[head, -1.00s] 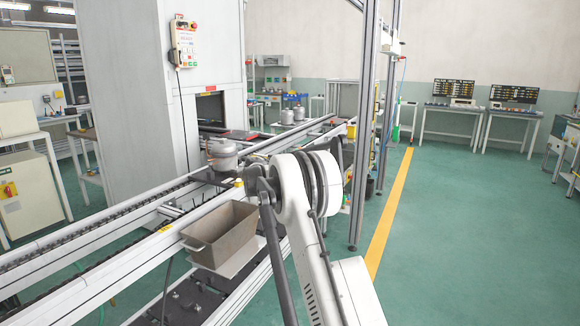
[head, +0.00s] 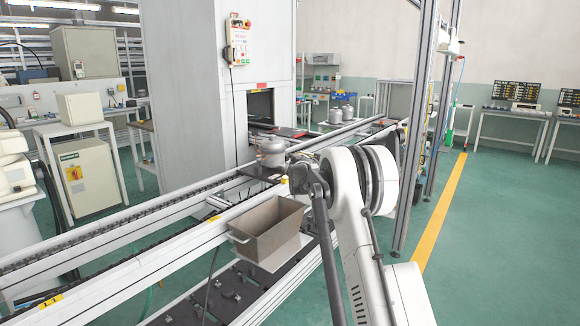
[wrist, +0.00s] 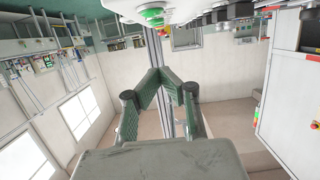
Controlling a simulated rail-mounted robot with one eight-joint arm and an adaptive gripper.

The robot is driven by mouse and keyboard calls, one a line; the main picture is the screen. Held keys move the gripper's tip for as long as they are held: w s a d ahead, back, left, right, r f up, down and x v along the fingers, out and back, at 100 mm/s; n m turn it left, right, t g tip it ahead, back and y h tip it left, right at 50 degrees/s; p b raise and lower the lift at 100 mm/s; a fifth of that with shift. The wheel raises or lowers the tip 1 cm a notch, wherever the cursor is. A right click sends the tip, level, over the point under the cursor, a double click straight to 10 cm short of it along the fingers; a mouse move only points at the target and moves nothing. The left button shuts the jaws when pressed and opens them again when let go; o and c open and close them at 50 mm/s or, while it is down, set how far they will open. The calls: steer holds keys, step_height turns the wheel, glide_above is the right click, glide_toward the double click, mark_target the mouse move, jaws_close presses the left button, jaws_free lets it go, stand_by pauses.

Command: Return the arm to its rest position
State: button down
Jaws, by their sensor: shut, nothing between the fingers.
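My white arm (head: 356,205) with black rings at its joint stands folded in the right middle of the head view, in front of the conveyor line. My gripper (wrist: 160,74) shows in the wrist view with its two green-padded fingers brought together and nothing between them. In the wrist view, pale walls and windows show beyond the fingers, and they touch no object. In the head view I cannot clearly make out the fingers.
A metal bin (head: 268,230) sits on the near side of the conveyor (head: 120,262), close left of my arm. A grey compressor (head: 271,152) stands on the line behind it. A metal post (head: 420,140) rises right of my arm. Green floor (head: 500,240) is clear at right.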

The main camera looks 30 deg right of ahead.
steer(key=s+a+r+n+y, duration=0.3)
steer(key=s+a+r, duration=0.2)
steer(key=s+a, duration=0.7)
steer(key=s+a+r+n+y, duration=0.3)
steer(key=s+a+r, duration=0.2)
steer(key=s+a, duration=0.75)
steer(key=s+a+f+n+y, duration=0.2)
steer(key=s+a+f, duration=0.2)
steer(key=s+a, duration=0.4)
steer(key=s+a+f+n+y, duration=0.2)
steer(key=s+a, duration=0.6)
steer(key=s, duration=0.4)
steer(key=s+a+f+n+y, duration=0.2)
steer(key=s+a+f+y, duration=0.1)
steer(key=s+a+f, duration=0.4)
steer(key=s+a, duration=0.1)
steer(key=s, duration=0.2)
steer(key=shift+s+n+t+y, duration=0.2)
steer(key=shift+n+t+y, duration=0.2)
